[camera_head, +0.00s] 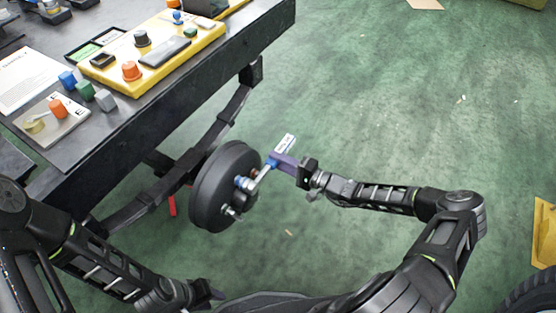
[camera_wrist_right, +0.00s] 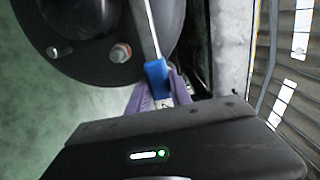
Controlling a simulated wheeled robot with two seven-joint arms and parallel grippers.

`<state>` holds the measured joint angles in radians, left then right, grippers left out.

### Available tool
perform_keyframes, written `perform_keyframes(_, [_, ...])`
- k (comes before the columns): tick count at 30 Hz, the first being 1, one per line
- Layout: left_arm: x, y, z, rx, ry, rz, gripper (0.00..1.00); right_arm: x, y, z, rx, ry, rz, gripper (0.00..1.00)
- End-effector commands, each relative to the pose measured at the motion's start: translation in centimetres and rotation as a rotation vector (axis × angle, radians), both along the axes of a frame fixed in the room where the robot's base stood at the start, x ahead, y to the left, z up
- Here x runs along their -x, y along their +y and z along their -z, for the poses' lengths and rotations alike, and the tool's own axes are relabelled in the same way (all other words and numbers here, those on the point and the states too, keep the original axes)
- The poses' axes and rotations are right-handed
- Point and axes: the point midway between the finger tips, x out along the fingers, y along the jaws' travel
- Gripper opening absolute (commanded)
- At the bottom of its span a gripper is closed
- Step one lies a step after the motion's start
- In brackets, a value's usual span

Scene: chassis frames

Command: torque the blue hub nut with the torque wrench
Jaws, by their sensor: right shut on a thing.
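The black round hub (camera_head: 212,188) hangs beside the table on a dark beam, its face towards my right arm. The blue hub nut (camera_head: 240,182) shows near the middle of that face. The torque wrench (camera_head: 262,177) has a silver shaft and a blue part at the grip; its far end is at the blue nut, but I cannot tell how it is seated. My right gripper (camera_head: 280,161), with purple fingers, is shut on the wrench; the wrist view also shows the wrench (camera_wrist_right: 147,30) between the fingers. My left gripper (camera_head: 208,292) is low in the head view, away from the hub; its jaws are unclear.
The dark table (camera_head: 190,85) at upper left bears a yellow tray (camera_head: 208,40), coloured blocks and knobs. A yellow object (camera_head: 545,235) is at the right edge.

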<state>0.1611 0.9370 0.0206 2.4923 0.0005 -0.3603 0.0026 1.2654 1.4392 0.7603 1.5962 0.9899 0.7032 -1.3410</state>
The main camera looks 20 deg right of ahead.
Motion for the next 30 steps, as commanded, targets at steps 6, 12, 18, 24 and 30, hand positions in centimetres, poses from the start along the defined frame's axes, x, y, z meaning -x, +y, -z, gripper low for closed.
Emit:
perform_keyframes(6, [-0.02, 0.01, -0.10, 0.000, 0.000, 0.000, 0.34, -0.03, 0.03, -0.23, -0.003, -0.003, 0.000, 0.00])
perform_keyframes(12, [-0.02, 0.01, -0.41, 0.000, 0.000, 0.000, 0.34, 0.07, -0.04, -0.31, -0.004, -0.003, 0.002, 0.00])
perform_keyframes(18, [-0.02, 0.00, -0.57, 0.000, 0.000, 0.000, 0.34, 0.14, -0.12, -0.28, -0.003, -0.004, 0.005, 0.00])
perform_keyframes(24, [-0.02, 0.00, -0.54, 0.000, 0.000, 0.000, 0.34, 0.15, -0.12, -0.25, -0.003, -0.004, 0.005, 0.00])
perform_keyframes(30, [-0.01, 0.01, -0.55, 0.000, 0.000, 0.000, 0.34, 0.14, -0.12, -0.26, -0.003, -0.004, 0.005, 0.00])
